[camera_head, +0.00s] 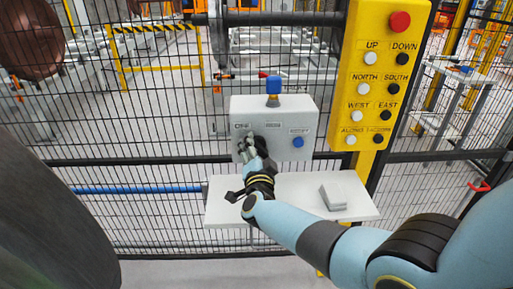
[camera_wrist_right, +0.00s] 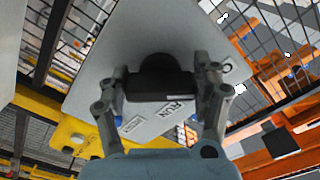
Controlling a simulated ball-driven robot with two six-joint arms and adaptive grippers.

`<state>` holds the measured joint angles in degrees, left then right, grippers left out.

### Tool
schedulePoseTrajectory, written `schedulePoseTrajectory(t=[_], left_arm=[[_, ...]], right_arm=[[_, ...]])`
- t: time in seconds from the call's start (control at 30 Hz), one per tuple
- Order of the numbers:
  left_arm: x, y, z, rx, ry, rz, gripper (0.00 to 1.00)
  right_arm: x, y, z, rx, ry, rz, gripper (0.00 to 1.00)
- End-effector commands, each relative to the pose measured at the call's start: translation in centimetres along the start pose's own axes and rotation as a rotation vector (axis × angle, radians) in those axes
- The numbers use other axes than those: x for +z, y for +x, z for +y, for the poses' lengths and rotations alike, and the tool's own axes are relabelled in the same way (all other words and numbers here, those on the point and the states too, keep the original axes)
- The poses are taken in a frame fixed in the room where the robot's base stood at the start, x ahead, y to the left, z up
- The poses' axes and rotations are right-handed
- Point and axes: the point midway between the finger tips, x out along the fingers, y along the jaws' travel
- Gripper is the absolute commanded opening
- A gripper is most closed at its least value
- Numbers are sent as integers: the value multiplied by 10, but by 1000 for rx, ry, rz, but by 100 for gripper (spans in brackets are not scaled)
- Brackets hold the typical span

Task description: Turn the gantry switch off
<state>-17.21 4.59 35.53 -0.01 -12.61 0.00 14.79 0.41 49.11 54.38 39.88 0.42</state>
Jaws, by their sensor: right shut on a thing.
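The grey control box (camera_head: 272,108) is mounted on the mesh fence above a small white shelf. Its black rotary switch knob (camera_wrist_right: 158,80) is in the middle of the right wrist view, on the pale box face, with a RUN label (camera_wrist_right: 175,108) beside it. My right gripper (camera_head: 247,149) is at the left part of the box face, next to the OFF label (camera_head: 241,125). In the wrist view the right gripper (camera_wrist_right: 160,88) has its fingers on either side of the knob, shut on it. In the head view the gripper mostly hides the knob. My left gripper is not in view.
The box also has a blue button (camera_head: 298,142) and a blue-topped part (camera_head: 273,85). A yellow panel (camera_head: 383,75) with a red button (camera_head: 400,21) stands to the right. The white shelf (camera_head: 285,190) holds a small grey block (camera_head: 333,197). The mesh fence closes off the area behind.

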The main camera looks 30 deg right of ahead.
Motion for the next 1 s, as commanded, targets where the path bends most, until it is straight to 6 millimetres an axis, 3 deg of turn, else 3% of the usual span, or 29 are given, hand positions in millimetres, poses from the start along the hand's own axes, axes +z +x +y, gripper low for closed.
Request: schedulePoseTrajectory(t=[0.63, 0.67, 0.7, 0.83, 1.0], left_arm=[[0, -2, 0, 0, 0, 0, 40], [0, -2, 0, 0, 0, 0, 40], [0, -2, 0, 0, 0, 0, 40], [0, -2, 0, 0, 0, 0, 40], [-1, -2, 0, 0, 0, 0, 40]], right_arm=[[2, -1, 2, 2, -52, -4, 33], [2, -1, 2, 2, -52, -4, 67], [2, -1, 2, 2, -52, -4, 73], [1, -1, 2, 1, -51, -2, 88], [0, 0, 1, 1, -50, -1, 88]])
